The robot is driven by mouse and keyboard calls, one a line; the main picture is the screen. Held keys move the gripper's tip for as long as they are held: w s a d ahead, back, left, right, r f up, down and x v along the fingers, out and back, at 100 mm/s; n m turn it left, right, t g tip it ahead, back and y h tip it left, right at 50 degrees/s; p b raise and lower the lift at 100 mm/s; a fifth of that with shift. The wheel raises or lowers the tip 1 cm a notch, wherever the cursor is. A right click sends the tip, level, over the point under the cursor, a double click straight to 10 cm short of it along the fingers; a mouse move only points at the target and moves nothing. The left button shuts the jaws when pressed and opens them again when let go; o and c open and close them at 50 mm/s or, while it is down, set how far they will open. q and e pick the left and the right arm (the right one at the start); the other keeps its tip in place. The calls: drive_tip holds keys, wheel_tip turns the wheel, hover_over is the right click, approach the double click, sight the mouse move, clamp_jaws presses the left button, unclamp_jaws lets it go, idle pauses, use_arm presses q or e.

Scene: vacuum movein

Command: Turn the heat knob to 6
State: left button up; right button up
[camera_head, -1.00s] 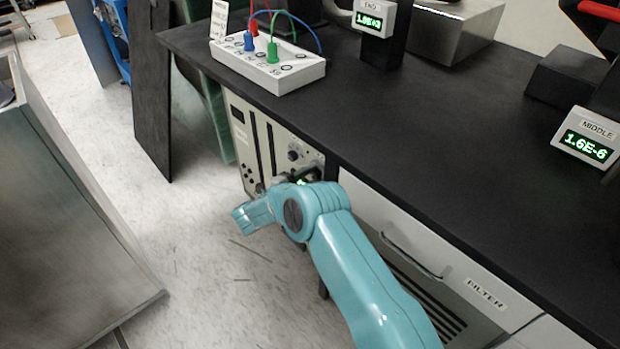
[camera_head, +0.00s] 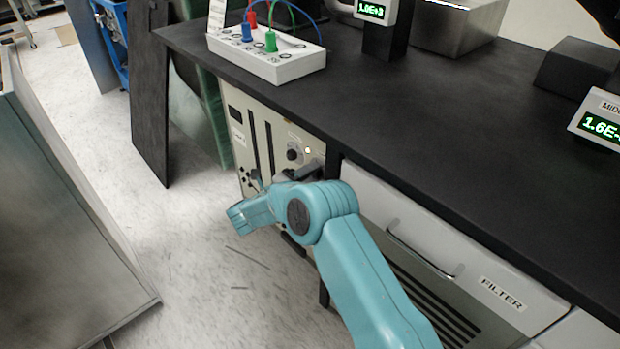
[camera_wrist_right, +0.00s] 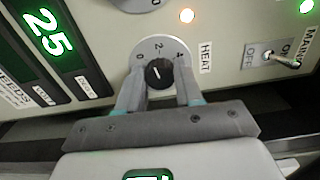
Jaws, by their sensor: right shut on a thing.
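The heat knob (camera_wrist_right: 158,73) is a small black round knob on a pale dial marked 0, 2 and 4, beside the label HEAT (camera_wrist_right: 205,57). My right gripper (camera_wrist_right: 158,88) has one finger on each side of the knob and is shut on it. The knob has a short white line, slanted in the right wrist view; the number it points at is unclear. In the head view my right gripper (camera_head: 298,172) is at the instrument panel (camera_head: 252,128) under the bench, and the heat knob is hidden behind it. My left gripper is in neither view.
In the right wrist view, a lit lamp (camera_wrist_right: 187,16), a toggle switch (camera_wrist_right: 282,60) and a green display (camera_wrist_right: 47,30) reading 25 are near the dial. Another knob (camera_head: 293,154) is above my gripper. The black bench top (camera_head: 420,120) overhangs the panel; a drawer handle (camera_head: 425,255) is to the right.

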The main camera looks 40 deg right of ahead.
idle(0.3)
drive_tip(key=o, duration=1)
drive_tip(key=shift+o, duration=0.2)
drive_tip(key=s+a+p, duration=0.1)
drive_tip(key=a+p, duration=0.2)
drive_tip(key=a, duration=1.3)
drive_tip(key=shift+s+a, duration=0.15)
drive_tip(key=shift+a, duration=0.05)
